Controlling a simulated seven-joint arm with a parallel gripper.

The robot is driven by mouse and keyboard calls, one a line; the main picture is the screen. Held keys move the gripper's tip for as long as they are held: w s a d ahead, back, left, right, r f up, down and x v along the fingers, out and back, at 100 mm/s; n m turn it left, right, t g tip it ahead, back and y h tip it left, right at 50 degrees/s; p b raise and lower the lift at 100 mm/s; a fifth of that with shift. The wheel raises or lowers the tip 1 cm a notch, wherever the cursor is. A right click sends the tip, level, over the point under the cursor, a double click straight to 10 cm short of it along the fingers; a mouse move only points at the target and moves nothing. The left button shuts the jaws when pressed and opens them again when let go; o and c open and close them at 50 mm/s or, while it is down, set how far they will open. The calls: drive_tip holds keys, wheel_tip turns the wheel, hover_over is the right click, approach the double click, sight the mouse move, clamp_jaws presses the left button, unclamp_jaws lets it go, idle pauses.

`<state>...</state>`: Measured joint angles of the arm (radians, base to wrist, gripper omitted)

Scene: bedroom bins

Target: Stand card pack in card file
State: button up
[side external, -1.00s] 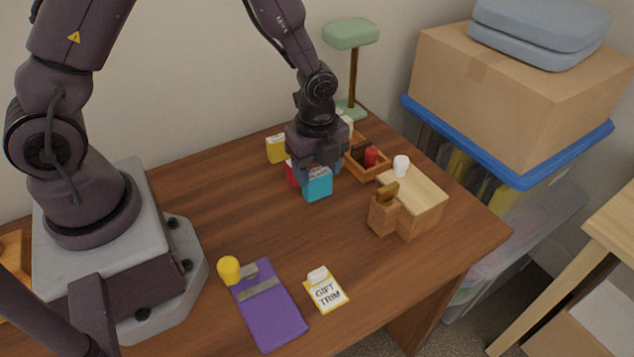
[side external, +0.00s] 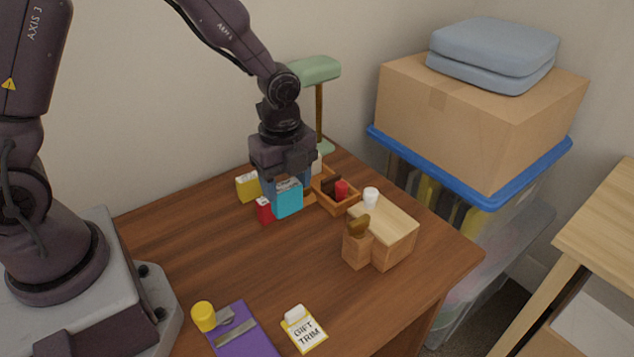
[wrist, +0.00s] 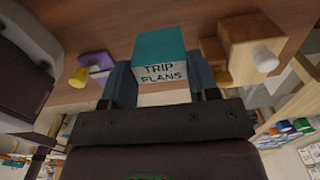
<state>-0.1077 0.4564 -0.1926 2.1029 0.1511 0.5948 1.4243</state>
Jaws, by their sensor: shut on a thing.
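My gripper (side external: 286,182) is shut on a teal card pack (side external: 289,202), near the back of the desk. In the wrist view the pack (wrist: 160,46) sits between the two fingers, and its pale face reads "TRIP PLANS". A red pack (side external: 264,211) and a yellow pack (side external: 247,187) stand just left of it, apart from each other. An open wooden tray (side external: 338,210) with dividers lies right of the gripper and holds a red item (side external: 341,190). I cannot tell for certain which thing is the card file. My gripper hides part of the area behind the pack.
A wooden block (side external: 393,240) with a small holder (side external: 356,252) and a white knob (side external: 371,196) stands right of the tray. A green lamp (side external: 318,70) rises behind. A purple folder (side external: 238,338), yellow cylinder (side external: 203,316) and "GIFT TRIM" pack (side external: 304,330) lie in front. The middle desk is clear.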

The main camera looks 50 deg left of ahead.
drive_tip(key=shift+s+a+f, duration=0.15)
drive_tip(key=shift+a+f, duration=0.1)
drive_tip(key=shift+f, duration=0.1)
drive_tip(key=w+a+f+n, duration=0.2)
drive_tip(key=w+a+n, duration=0.1)
drive_tip(key=w, duration=0.2)
wheel_tip(320, 180, up, 3)
drive_tip(key=n, duration=3.4)
hover_over(318, 182)
drive_tip(key=shift+f, duration=2.95)
drive_tip(key=shift+f, duration=1.65)
